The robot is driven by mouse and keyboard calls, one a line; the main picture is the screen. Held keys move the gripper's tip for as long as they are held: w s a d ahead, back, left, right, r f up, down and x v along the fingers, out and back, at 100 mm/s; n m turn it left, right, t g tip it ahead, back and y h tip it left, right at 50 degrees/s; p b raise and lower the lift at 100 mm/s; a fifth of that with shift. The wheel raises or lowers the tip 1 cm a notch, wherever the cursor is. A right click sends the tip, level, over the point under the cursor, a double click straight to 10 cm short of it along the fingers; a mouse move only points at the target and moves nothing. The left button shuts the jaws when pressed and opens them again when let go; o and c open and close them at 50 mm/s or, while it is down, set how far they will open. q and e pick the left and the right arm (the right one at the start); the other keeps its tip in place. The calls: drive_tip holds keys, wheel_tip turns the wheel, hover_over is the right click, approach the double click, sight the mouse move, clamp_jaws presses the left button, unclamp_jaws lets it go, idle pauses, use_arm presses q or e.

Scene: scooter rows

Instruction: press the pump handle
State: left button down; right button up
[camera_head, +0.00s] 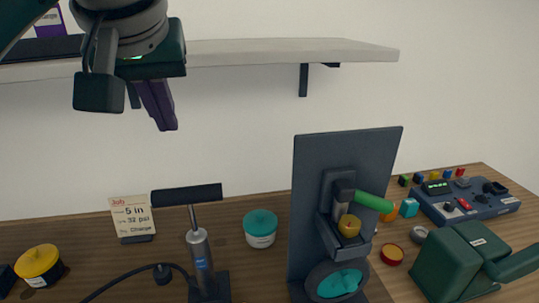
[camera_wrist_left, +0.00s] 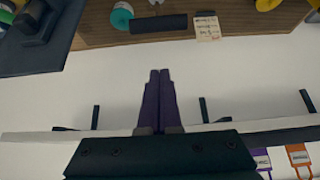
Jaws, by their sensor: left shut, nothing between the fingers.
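The pump stands upright on the table. Its black crosswise handle (camera_head: 187,195) sits on a short visible length of rod above the silver barrel (camera_head: 201,258). In the left wrist view, which looks upside down, the handle (camera_wrist_left: 158,24) shows beyond the fingertips. My left gripper (camera_head: 167,129) is shut and empty, its purple fingers touching each other. It hangs in the air above and slightly left of the handle, clear of it. The fingertips also show in the left wrist view (camera_wrist_left: 159,72). My right gripper is not in view.
A wall shelf (camera_head: 270,55) runs behind my left gripper. A job card (camera_head: 133,217), a teal tub (camera_head: 260,229) and a yellow-lidded jar (camera_head: 39,266) stand around the pump. A dark upright panel stand (camera_head: 312,175) is to its right. A black hose (camera_head: 120,279) curves leftward.

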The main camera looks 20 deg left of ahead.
use_arm(q)
drive_tip(key=p, duration=0.2)
hover_over(187, 195)
drive_tip(key=f, duration=0.8)
drive_tip(key=shift+w+a+f, duration=0.3)
drive_tip(key=shift+w+f, duration=0.05)
drive_tip(key=shift+s+d+f, duration=0.1)
drive_tip(key=shift+s+f, duration=0.05)
drive_tip(key=shift+f, duration=0.45)
drive_tip(key=shift+s+d+f, duration=0.1)
drive_tip(key=shift+s+f, duration=0.05)
drive_tip(key=shift+f, duration=1.1)
drive_tip(key=shift+d, duration=0.1)
